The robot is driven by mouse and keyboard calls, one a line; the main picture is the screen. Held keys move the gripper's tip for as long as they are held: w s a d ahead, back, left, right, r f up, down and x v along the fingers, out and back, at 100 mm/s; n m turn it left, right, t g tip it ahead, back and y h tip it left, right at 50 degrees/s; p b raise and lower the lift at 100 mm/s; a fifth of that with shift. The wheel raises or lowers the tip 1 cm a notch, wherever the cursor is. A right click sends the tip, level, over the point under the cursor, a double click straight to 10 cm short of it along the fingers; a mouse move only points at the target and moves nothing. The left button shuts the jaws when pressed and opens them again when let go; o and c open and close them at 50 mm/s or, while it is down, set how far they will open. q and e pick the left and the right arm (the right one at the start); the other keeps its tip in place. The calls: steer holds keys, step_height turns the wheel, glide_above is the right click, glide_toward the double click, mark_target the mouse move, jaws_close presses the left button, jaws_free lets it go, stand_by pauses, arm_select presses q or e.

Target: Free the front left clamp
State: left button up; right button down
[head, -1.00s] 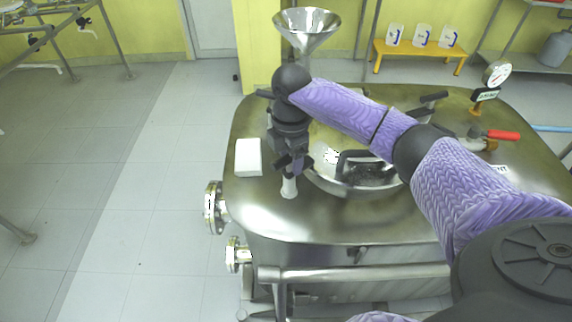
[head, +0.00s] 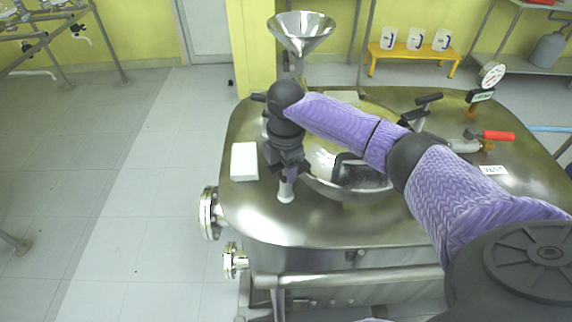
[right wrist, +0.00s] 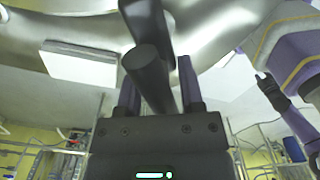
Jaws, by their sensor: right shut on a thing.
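My right gripper (head: 288,165) points down at the front left of the shiny steel reactor top (head: 330,222). It is shut on the black handle (right wrist: 150,75) of the front left clamp, which shows between its two purple fingers in the right wrist view (right wrist: 158,92). In the head view the gripper hides most of this clamp; a pale post end (head: 286,192) shows just below the fingers. I cannot tell whether the clamp is tight or loose.
A white block (head: 244,161) lies on the top, left of the gripper. A steel funnel (head: 301,30) stands behind. Another black-handled clamp (head: 423,108), a red-handled valve (head: 490,135) and a gauge (head: 491,73) are to the right. Flanged ports (head: 209,213) stick out at left.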

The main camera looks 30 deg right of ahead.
steer(key=shift+r+m+p, duration=0.2)
steer(key=shift+m+p, duration=0.1)
steer(key=shift+p, duration=0.3)
steer(key=m+p, duration=0.4)
steer(key=p, duration=0.1)
steer(key=shift+r, duration=0.1)
steer(key=m+p, duration=0.2)
steer(key=shift+m, duration=0.4)
steer(key=m+p, duration=0.2)
steer(key=m, duration=0.1)
steer(key=shift+m, duration=0.3)
steer(key=m, duration=0.1)
steer(key=m+p, duration=0.1)
steer(key=shift+f+m, duration=0.2)
steer(key=shift+m, duration=0.1)
steer(key=m+p, duration=0.1)
steer(key=m, duration=0.1)
steer(key=shift+m, duration=0.8)
steer(key=shift+f, duration=0.1)
